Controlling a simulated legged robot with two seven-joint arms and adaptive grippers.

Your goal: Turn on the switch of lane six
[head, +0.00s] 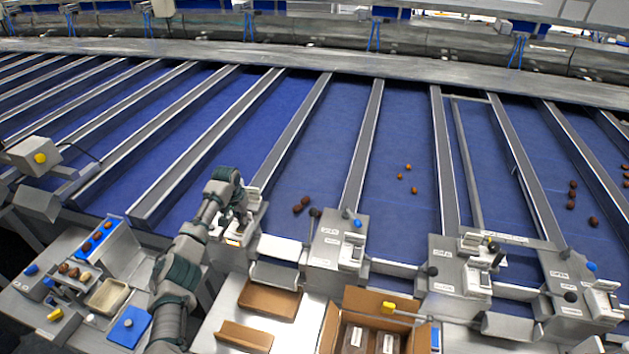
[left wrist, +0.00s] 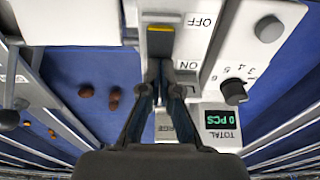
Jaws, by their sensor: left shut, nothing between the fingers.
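My left gripper (head: 240,216) is shut and empty over a grey control box at the near end of a lane. In the left wrist view its fingertips (left wrist: 164,72) are beside a dark rocker switch (left wrist: 160,45) with a yellow band, at the end marked ON. The OFF label is at the other end. Whether the fingertips touch the rocker I cannot tell. I cannot read the lane's number. The gripper and wrist hide most of this box in the head view. My right gripper is not in view.
The box carries a black numbered dial (left wrist: 234,91), a grey knob (left wrist: 268,28) and a green display (left wrist: 222,119) reading 0 PCS. More control boxes (head: 335,240) stand to the right. An open cardboard box (head: 375,300) and a sample tray (head: 105,243) are in front.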

